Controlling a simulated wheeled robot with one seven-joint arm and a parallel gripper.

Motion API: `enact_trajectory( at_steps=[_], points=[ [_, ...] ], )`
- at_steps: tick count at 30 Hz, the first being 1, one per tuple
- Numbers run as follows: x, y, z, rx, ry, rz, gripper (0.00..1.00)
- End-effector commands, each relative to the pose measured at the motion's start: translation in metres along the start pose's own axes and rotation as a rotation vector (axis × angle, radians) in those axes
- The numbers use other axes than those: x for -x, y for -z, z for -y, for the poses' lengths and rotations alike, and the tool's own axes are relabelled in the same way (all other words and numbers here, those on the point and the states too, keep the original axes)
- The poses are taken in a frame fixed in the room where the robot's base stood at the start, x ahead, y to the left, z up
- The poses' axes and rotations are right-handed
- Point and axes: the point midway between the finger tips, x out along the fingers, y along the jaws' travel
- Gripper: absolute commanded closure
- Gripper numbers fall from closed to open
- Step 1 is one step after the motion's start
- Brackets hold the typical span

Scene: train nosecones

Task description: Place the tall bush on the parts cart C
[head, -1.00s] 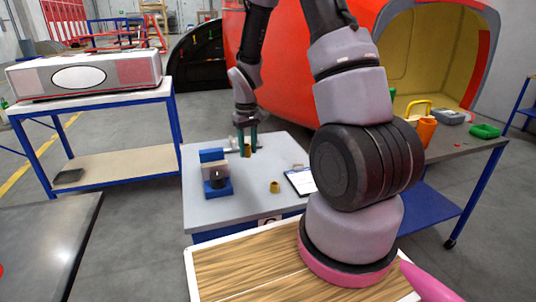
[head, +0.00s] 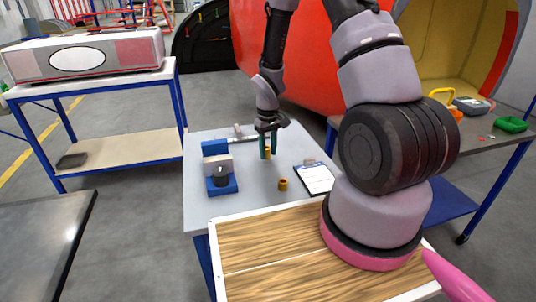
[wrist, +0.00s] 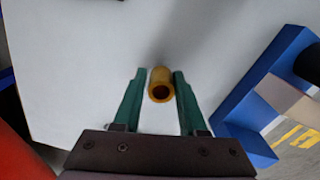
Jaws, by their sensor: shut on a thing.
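The tall bush, a yellow-brown hollow cylinder (wrist: 160,80), is between the green fingers of my gripper (wrist: 160,88) in the wrist view. In the head view my gripper (head: 268,150) points down over the far middle of the grey-topped parts cart (head: 235,205), shut on the bush (head: 268,154). The bush is upright, with its open end facing the wrist camera. I cannot tell whether its bottom touches the cart top. A second, shorter brass bush (head: 283,184) stands on the cart, nearer and slightly right.
A blue vise-like fixture (head: 221,186) stands on the cart's left, also in the wrist view (wrist: 262,95). A clipboard (head: 315,178) lies at the right. A grey bar-like tool (head: 238,134) lies behind. The cart's near middle is bare. A bench (head: 480,146) stands right.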

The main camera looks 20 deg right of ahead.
Motion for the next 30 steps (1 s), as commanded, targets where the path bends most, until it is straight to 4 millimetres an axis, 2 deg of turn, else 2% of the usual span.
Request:
enact_trajectory(
  at_steps=[3, 14, 15, 16, 17, 26, 30],
  points=[
    [-0.016, 0.0, 0.0, 0.001, 0.0, 0.002, 1.0],
    [-0.019, 0.0, 0.0, 0.0, 0.0, 0.0, 1.0],
    [-0.019, 0.0, 0.0, 0.0, 0.0, -0.001, 0.47],
    [-0.019, 0.0, 0.0, 0.0, 0.0, -0.001, 0.36],
    [-0.019, 0.0, 0.0, 0.0, 0.0, -0.001, 0.29],
    [-0.018, 0.0, 0.0, 0.0, 0.0, -0.001, 0.29],
    [-0.008, 0.001, 0.0, 0.0, 0.0, -0.002, 0.29]
  ],
)
